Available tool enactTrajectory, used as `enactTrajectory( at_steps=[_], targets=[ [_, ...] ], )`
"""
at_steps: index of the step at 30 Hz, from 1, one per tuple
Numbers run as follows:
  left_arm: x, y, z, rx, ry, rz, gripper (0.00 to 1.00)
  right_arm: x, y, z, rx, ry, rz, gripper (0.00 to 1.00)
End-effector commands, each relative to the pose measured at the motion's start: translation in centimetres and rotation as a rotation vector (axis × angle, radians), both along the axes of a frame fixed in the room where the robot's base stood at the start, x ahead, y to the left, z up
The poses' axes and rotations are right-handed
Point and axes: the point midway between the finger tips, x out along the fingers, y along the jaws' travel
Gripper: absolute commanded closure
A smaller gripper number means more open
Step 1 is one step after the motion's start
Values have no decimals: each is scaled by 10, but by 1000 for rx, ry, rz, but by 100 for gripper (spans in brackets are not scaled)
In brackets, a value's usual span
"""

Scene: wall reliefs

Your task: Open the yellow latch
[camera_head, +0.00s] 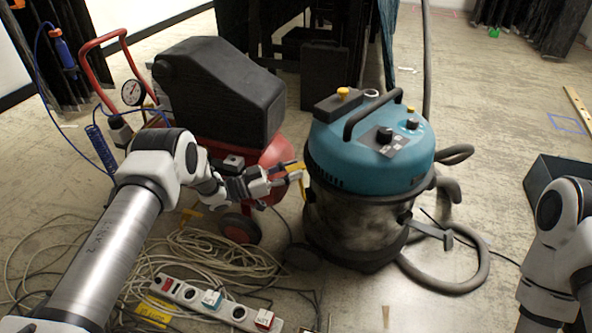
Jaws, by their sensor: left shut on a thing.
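A shop vacuum with a teal lid (345,165) and a dark, dusty drum (345,225) stands upright on the floor in the middle. The yellow latch (296,169) is small and sits at the left side of the vacuum, near the lid's lower edge. My left gripper (287,178) reaches in from the left and is shut on the yellow latch. The fingers partly cover the latch. My right arm shows at the right edge, but its gripper is out of the picture.
A red compressor with a black cover (225,90) stands close behind my left arm. Coiled cables (205,255) and a power strip (212,303) lie on the floor in front. A grey hose (455,287) curls right of the vacuum. A dark box (560,175) stands at the right.

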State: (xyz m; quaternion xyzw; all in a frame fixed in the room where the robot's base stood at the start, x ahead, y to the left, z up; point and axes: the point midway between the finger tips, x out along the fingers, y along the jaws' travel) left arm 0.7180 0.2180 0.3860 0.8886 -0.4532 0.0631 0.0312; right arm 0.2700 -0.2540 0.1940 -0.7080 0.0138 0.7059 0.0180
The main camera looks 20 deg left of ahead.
Motion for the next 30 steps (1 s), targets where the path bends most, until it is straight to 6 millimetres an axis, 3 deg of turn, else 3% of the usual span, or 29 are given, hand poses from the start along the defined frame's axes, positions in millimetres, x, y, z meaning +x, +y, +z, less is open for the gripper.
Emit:
enactTrajectory(
  at_steps=[17, 30],
  targets=[
    [-32, 43, -43, 7, 14, 3, 100, 0, 0, 0, 0, 0, 0, 100],
    [-43, 56, -78, -38, -19, 0, 100, 1, -1, -31, -1, -4, -6, 100]
  ],
)
